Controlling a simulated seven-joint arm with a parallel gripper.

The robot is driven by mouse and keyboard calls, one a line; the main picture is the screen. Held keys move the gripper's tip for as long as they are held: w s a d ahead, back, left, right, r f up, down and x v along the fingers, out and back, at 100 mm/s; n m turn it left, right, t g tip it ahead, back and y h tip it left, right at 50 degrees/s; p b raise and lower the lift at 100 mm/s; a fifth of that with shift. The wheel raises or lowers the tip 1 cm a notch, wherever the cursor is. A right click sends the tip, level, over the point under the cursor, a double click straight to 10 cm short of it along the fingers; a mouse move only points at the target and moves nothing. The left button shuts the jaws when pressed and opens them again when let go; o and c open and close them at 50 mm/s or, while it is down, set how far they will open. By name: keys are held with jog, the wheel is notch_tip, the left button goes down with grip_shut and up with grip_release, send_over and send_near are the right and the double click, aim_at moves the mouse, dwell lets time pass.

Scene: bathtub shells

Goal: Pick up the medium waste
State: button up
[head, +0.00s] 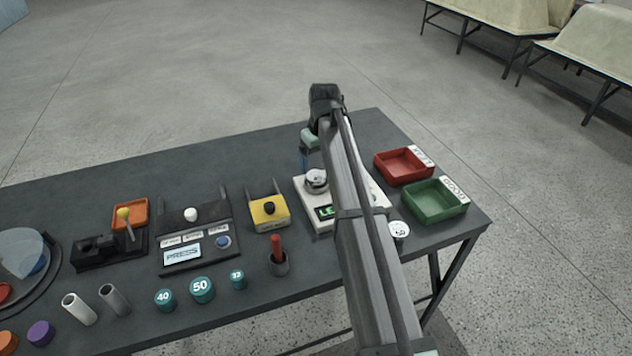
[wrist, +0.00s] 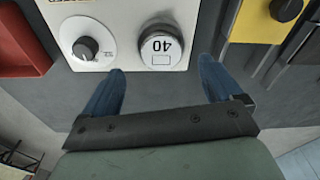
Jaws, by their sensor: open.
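Nothing is labelled medium waste, and I cannot tell which piece that name means. A silver-rimmed round piece (head: 316,181) sits on the white scale (head: 318,225); in the wrist view this piece (wrist: 161,47) has a white top marked 40, upside down. Teal cylinders marked 40 (head: 165,299), 50 (head: 202,290) and a smaller one (head: 237,279) stand at the front edge. My gripper (head: 304,159) is over the far side of the scale. In the wrist view my gripper (wrist: 162,68) is open and empty, its blue fingers below the 40 piece, apart from it.
A red tray (head: 403,165) and a green tray (head: 436,201) lie right of the scale. A yellow box (head: 269,213) is to its left. A pale round piece (head: 399,231) stands near the front right. My arm hides part of the scale. The table's back strip is clear.

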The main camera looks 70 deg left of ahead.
aim_at(316, 175)
jog(key=shift+s+a+f, duration=0.1)
jog(key=shift+a+f, duration=0.1)
jog(key=shift+f, duration=1.2)
jog(key=shift+s+a+f, duration=0.1)
jog(key=shift+a+f, duration=0.1)
jog(key=shift+f, duration=1.15)
